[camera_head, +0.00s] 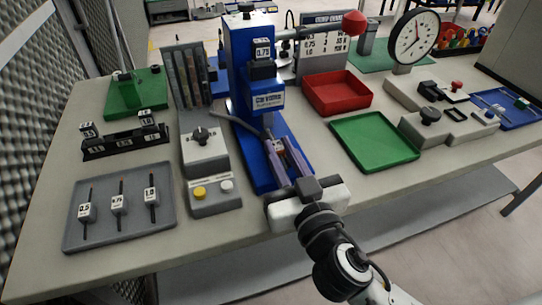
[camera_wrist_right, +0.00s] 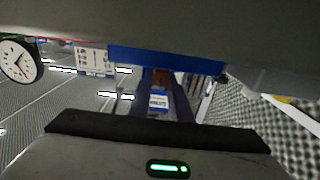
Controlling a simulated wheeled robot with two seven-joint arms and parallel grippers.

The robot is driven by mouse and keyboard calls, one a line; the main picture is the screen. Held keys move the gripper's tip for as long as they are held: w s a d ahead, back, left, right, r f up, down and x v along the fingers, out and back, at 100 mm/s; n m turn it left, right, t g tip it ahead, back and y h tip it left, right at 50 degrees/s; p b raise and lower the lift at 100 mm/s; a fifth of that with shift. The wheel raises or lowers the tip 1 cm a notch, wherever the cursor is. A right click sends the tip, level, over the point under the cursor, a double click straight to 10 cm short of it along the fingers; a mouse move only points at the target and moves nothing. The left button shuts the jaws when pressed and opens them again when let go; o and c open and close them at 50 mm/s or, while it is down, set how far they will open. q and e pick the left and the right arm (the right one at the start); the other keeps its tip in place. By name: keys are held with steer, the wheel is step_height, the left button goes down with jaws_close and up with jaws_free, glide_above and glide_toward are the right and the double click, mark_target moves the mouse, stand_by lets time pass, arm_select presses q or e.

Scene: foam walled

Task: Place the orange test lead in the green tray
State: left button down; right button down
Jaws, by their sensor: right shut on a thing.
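My right gripper (camera_head: 276,146) reaches in from the front right and is shut at the foot of the blue press. A small piece with a white label (camera_wrist_right: 158,99) is between its fingers, with a brownish-orange part (camera_wrist_right: 160,77) just beyond it in the right wrist view. I take this as the orange test lead; its ends are mostly hidden by the fingers and press. The green tray (camera_head: 376,141) lies empty, to the right of the gripper. My left gripper is not in view.
The tall blue press (camera_head: 250,60) stands just behind the gripper. An empty red tray (camera_head: 337,92) is behind the green tray. A grey button box (camera_head: 214,194) and a grey tray of labelled pieces (camera_head: 118,232) are on the left. Grey fixtures (camera_head: 432,128) stand right of the green tray.

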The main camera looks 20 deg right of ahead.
steer(key=shift+s+f, duration=0.25)
steer(key=shift+f, duration=0.35)
steer(key=shift+r, duration=0.1)
steer(key=shift+f+b, duration=0.3)
steer(key=shift+b, duration=0.05)
steer(key=c, duration=1.6)
jaws_free()
steer(key=shift+r, duration=0.1)
